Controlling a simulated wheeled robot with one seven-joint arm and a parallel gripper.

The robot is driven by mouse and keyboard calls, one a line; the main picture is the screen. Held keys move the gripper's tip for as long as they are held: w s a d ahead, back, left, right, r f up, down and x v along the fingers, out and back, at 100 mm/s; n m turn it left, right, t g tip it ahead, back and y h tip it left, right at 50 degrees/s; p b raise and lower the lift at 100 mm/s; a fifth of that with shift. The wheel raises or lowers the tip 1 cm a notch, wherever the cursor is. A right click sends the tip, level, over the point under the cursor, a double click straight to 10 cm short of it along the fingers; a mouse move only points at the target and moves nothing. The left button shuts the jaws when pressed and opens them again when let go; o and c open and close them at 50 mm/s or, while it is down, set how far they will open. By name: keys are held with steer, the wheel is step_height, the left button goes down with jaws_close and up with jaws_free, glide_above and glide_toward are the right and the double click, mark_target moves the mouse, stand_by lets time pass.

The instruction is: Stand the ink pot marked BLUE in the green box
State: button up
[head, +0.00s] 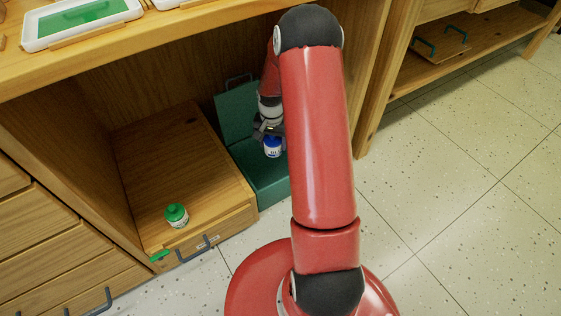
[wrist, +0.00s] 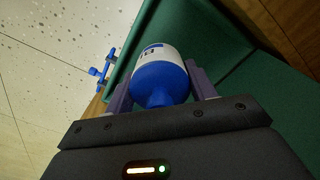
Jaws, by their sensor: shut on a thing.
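The ink pot (head: 273,147) has a blue cap and a white body with a label, too small to read in the head view. It also shows in the wrist view (wrist: 158,72), between the two fingers. My gripper (head: 268,131) is shut on this pot and holds it at the green box, in front of its raised back panel; it also shows in the wrist view (wrist: 160,88). I cannot tell whether the pot touches the box. The green box (head: 266,184) stands in the open bay under the wooden bench, partly hidden by my arm.
A green-capped pot (head: 176,215) stands on the wooden drawer unit (head: 180,160) left of the box. A small green piece (head: 160,256) lies at that unit's front edge. The benchtop (head: 150,45) overhangs the bay and carries a white tray (head: 84,24). Speckled floor (head: 455,190) is clear at right.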

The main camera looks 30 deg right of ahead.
steer(key=shift+w+d+f, duration=0.1)
steer(key=shift+w+d, duration=0.15)
steer(key=shift+w, duration=0.1)
step_height(320, 180, down, 19)
steer(key=b, duration=0.3)
steer(key=shift+f, duration=0.2)
steer(key=shift+f, duration=0.25)
steer(key=o, duration=1.2)
steer(key=shift+r, duration=0.1)
